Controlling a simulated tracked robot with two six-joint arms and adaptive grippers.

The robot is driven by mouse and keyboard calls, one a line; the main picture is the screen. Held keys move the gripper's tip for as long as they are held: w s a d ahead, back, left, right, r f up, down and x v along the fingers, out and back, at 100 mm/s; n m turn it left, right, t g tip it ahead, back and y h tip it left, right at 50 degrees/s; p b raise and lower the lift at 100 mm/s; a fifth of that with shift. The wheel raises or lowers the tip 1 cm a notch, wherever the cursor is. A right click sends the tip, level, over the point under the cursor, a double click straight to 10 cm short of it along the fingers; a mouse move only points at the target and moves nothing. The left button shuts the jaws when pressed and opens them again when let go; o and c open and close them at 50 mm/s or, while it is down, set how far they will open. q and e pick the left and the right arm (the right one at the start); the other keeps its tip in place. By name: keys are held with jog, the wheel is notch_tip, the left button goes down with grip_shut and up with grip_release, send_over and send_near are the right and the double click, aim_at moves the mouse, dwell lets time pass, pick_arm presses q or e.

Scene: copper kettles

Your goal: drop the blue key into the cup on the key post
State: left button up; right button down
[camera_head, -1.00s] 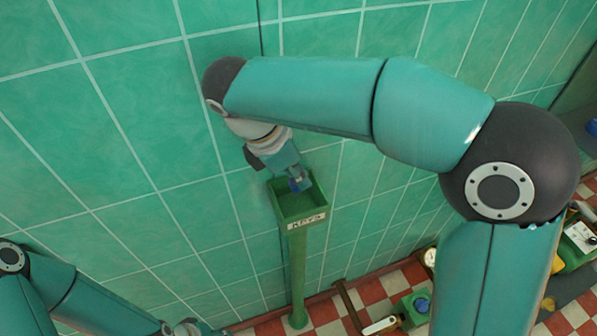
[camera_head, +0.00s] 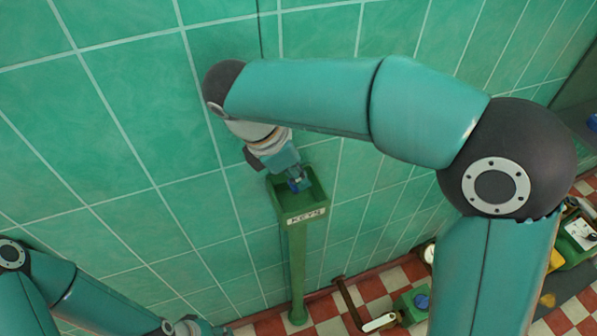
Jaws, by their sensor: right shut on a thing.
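The green square cup (camera_head: 316,196) sits on top of the green key post (camera_head: 298,265), which carries a white label reading KEYS. My right gripper (camera_head: 297,184) is over the cup's opening, pointing down into it. It is shut on the blue key (camera_head: 294,187), a small patch of blue at the fingertips. The fingers hide most of the key, and I cannot tell whether it touches the cup's floor. My left arm shows at the lower left; its gripper's fingers are not in view.
A green tiled wall (camera_head: 130,150) stands close behind the post. On the red and white checked floor at the lower right are a green box with a blue top (camera_head: 420,302) and a pipe with a white handle (camera_head: 380,322). More equipment (camera_head: 578,238) stands at the right edge.

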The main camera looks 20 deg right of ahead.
jog(key=shift+f, duration=0.35)
dwell(0.4)
jog(key=c, duration=1.1)
grip_release()
jog(key=shift+c, duration=0.2)
jog(key=shift+a+r, duration=0.1)
jog(key=v, duration=1.1)
jog(key=shift+r, duration=0.35)
jog(key=shift+a+f, duration=0.1)
